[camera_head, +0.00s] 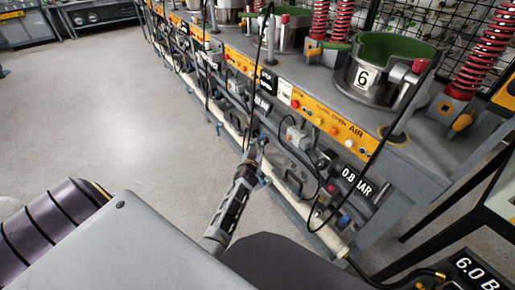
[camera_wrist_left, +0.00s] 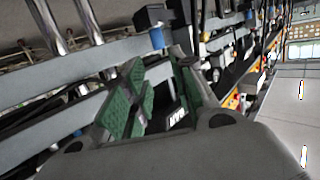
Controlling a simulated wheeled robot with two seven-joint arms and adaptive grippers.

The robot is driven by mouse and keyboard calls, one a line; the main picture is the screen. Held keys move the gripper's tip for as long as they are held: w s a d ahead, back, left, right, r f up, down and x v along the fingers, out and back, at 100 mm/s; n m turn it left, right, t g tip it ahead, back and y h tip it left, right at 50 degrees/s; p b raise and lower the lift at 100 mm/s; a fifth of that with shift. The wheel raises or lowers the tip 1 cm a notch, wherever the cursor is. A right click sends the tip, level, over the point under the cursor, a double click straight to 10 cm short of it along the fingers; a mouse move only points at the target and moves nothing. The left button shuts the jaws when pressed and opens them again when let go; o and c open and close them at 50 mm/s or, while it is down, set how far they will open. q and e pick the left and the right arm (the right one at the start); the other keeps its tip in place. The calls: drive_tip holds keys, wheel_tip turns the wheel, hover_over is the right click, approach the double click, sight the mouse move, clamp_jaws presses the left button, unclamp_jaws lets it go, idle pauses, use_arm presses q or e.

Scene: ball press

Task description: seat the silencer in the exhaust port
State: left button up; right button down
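My left gripper (camera_head: 252,156) reaches forward to the lower front of the grey bench, beside its pipes and hoses. In the left wrist view its two green-padded fingers (camera_wrist_left: 160,95) stand apart, with no object visible between them. A small blue cylindrical part (camera_wrist_left: 157,38) under a black block sits just beyond the fingers, apart from them. I cannot tell whether this is the silencer or another fitting. The exhaust port cannot be made out in either view. My right gripper is not in view.
The bench (camera_head: 300,82) runs from back left to front right, with orange control panels, hanging black hoses and a drum marked 6 (camera_head: 385,75). A black 6.0 sign (camera_head: 474,272) stands lower right. The floor (camera_head: 110,110) at left is clear.

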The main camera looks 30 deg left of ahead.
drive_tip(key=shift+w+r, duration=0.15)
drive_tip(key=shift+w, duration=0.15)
use_arm(q)
drive_tip(key=shift+f, duration=0.1)
drive_tip(key=s+d+f+m+g+h, duration=0.1)
drive_tip(key=s+d+f+g, duration=0.4)
drive_tip(key=s, duration=0.3)
drive_tip(key=s+d+f+m+g+h, duration=0.1)
drive_tip(key=s+d+f+g, duration=0.1)
drive_tip(key=s+d+f, duration=0.5)
drive_tip(key=s+d+f+m+g+h, duration=0.1)
drive_tip(key=s+d, duration=0.4)
drive_tip(key=s, duration=0.5)
drive_tip(key=s+d+f+m+g+h, duration=0.1)
drive_tip(key=s+d+m+g+h, duration=0.2)
drive_tip(key=s, duration=0.8)
drive_tip(key=d+g, duration=0.2)
drive_tip(key=shift+d+f+m, duration=0.35)
drive_tip(key=shift+d+m, duration=0.05)
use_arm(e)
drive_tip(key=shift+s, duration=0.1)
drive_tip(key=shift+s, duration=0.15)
